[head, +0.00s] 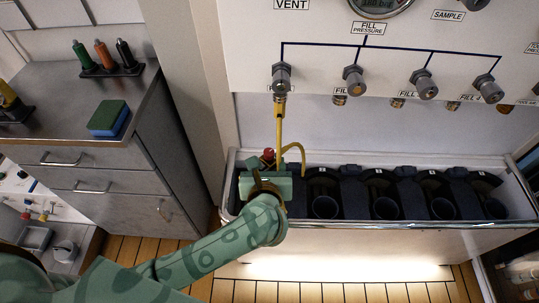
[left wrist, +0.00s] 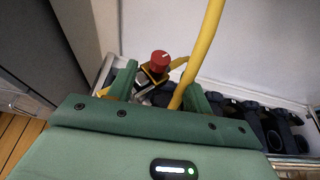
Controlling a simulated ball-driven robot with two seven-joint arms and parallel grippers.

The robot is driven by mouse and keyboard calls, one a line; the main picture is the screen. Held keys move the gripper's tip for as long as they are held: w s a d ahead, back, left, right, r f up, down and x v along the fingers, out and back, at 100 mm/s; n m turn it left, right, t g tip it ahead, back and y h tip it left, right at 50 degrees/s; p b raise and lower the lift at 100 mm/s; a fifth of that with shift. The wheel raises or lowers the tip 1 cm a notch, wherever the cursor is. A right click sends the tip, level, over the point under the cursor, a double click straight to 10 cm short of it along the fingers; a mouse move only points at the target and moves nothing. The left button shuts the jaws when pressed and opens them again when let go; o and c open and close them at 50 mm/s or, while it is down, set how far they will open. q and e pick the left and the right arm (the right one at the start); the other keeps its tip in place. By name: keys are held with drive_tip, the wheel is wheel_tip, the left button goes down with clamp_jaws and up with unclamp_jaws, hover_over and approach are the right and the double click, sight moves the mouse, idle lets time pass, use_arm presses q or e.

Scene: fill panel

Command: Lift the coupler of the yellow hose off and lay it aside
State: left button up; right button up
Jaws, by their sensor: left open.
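The yellow hose (head: 279,128) hangs from the left fill fitting (head: 281,78) on the white panel and curves down to the grey trough. Its coupler (left wrist: 150,76), a brass and steel piece with a red knob (left wrist: 160,60), is at the trough's left end; the red knob also shows in the head view (head: 268,153). My left gripper (head: 268,172) is open just in front of it. In the left wrist view its two green fingers (left wrist: 160,88) stand on either side of the coupler. The coupler's lower part is hidden. My right gripper is not in view.
The trough (head: 380,226) holds several black round cups in a row, with a metal front rail. The counter's middle is clear.

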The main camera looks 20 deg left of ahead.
sight(269, 156)
use_arm(q)
drive_tip(key=b+x, duration=0.1)
drive_tip(key=x, duration=0.4)
drive_tip(key=shift+w+a+f, duration=0.1)
drive_tip(key=shift+w, duration=0.1)
clamp_jaws()
